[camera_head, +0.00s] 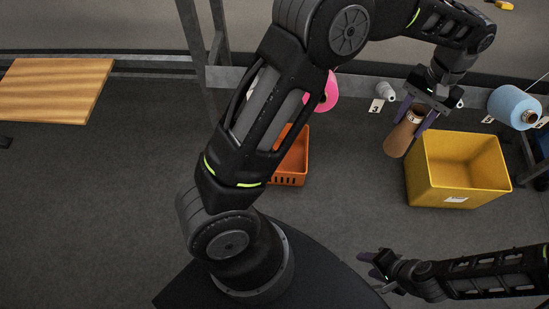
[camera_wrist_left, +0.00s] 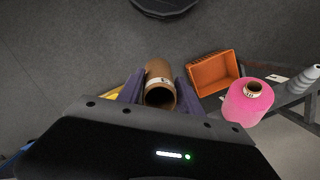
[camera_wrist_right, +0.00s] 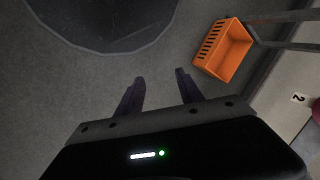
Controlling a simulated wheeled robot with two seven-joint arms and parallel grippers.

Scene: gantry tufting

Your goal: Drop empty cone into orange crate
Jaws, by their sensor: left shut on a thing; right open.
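My left gripper (camera_head: 415,108) is shut on a brown empty cone (camera_head: 400,137). It holds the cone up, tilted, just left of the yellow crate in the head view. In the left wrist view the cone (camera_wrist_left: 158,86) sits between the two purple fingers, its open end facing the camera. The orange crate (camera_head: 292,158) is on the floor, partly hidden behind my left arm in the head view. It shows empty in the left wrist view (camera_wrist_left: 216,73) and in the right wrist view (camera_wrist_right: 226,50). My right gripper (camera_head: 372,265) is open and empty, low at the front.
The yellow crate (camera_head: 458,172) stands on the floor right of the cone. A pink cone (camera_head: 328,92), a white cone (camera_head: 386,91) and a blue cone (camera_head: 514,107) are along the rack at the back. A wooden board (camera_head: 55,88) is at left. Floor between the crates is clear.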

